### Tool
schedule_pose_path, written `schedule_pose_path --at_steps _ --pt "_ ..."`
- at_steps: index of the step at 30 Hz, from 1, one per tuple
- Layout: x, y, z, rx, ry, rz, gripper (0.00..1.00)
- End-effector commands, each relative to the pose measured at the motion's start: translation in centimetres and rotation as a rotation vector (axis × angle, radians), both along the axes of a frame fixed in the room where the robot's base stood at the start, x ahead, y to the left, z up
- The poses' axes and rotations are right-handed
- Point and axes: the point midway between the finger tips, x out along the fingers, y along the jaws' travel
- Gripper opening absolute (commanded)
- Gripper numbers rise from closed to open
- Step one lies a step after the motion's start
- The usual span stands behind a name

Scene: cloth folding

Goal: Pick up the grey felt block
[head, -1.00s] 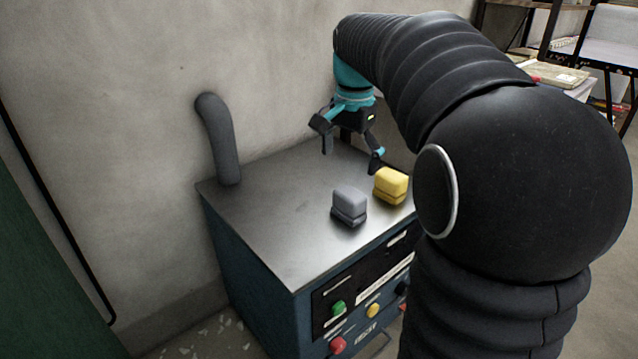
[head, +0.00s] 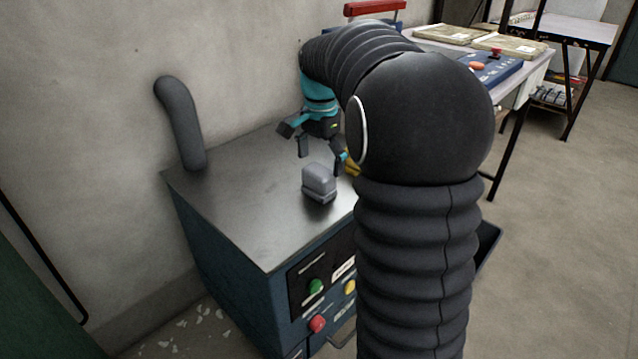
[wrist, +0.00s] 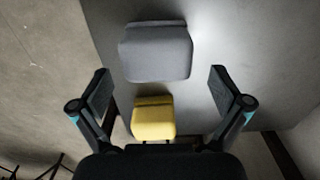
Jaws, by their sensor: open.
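The grey felt block (head: 319,182) stands on the metal top of the blue cabinet (head: 235,205), near its right side. In the wrist view the grey felt block (wrist: 155,52) lies ahead of my fingertips, roughly centred between them. My gripper (head: 322,158) is open and empty, above the cabinet top and just behind the block in the head view. In the wrist view the two fingers of my gripper (wrist: 160,88) are spread wide, apart from the block. A yellow block (wrist: 153,118) sits beside the grey one, also between the fingers in that picture.
The yellow block (head: 352,165) is mostly hidden behind my arm in the head view. A grey curved pipe (head: 182,125) rises at the cabinet's back left corner by the wall. The front left of the cabinet top is clear. A table with a blue box (head: 487,70) stands behind right.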

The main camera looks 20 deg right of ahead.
Motion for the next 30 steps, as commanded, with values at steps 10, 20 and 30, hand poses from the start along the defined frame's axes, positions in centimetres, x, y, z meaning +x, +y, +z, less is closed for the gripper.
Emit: schedule_pose_path --at_steps 10,20,30 --pt "-0.4 0.1 -4.3 0.001 0.001 0.000 1.00" --pt "-0.4 0.1 -5.1 0.000 -0.001 0.000 1.00" --pt "-0.4 0.1 -5.1 0.000 0.000 0.001 0.37"
